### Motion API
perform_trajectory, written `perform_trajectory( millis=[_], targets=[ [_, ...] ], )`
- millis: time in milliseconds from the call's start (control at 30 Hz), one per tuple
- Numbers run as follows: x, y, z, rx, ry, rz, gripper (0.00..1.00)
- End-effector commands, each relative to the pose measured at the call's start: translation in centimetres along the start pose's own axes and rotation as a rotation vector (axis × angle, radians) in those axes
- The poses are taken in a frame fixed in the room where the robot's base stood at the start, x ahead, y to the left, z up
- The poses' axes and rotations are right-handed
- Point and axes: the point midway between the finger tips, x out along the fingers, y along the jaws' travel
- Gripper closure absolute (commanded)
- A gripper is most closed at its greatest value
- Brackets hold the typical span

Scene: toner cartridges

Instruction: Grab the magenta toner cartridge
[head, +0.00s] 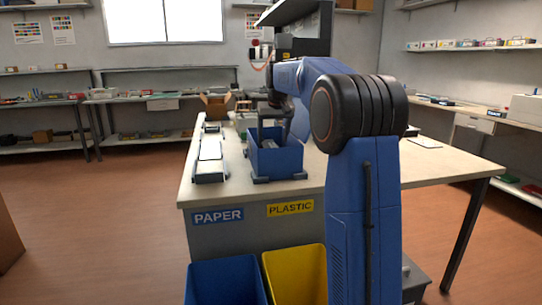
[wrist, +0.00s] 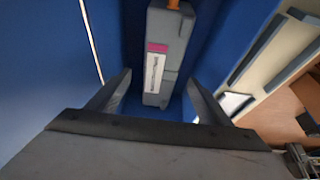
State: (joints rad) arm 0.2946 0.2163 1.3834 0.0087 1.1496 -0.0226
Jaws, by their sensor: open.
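The magenta toner cartridge is a grey block with a magenta mark and white label (wrist: 156,70) in the wrist view. It lies inside a blue bin (wrist: 62,60), and something orange shows at its top end. My gripper (wrist: 158,77) is open, with one finger on each side of the cartridge and a visible gap to both. Whether the fingers are level with it or above it I cannot tell. In the head view the blue bin (head: 262,160) stands on the table, with a grey item partly visible inside. My arm reaches down into it and partly hides it.
Grey and white items (head: 210,160) lie on the table (head: 330,178) left of the bin. An open cardboard box (head: 216,106) stands behind. A blue bin (head: 226,280) and a yellow bin (head: 295,274) stand below the PAPER and PLASTIC labels. The bin walls are close around my gripper.

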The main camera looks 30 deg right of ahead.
Motion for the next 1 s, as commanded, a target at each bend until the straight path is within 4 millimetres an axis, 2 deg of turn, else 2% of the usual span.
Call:
perform_trajectory(
  millis=[267,633,867,900,1000],
  targets=[
    [1.4,0.0,0.1,0.0,0.0,0.0,0.27],
    [5.8,-0.1,0.3,0.0,-0.001,0.0,0.27],
    [6.1,-0.1,0.3,0.0,0.0,0.0,0.27],
    [6.1,-0.1,0.3,0.0,0.0,0.0,0.3],
    [6.0,-0.1,0.3,0.0,0.0,0.0,0.54]
  ],
)
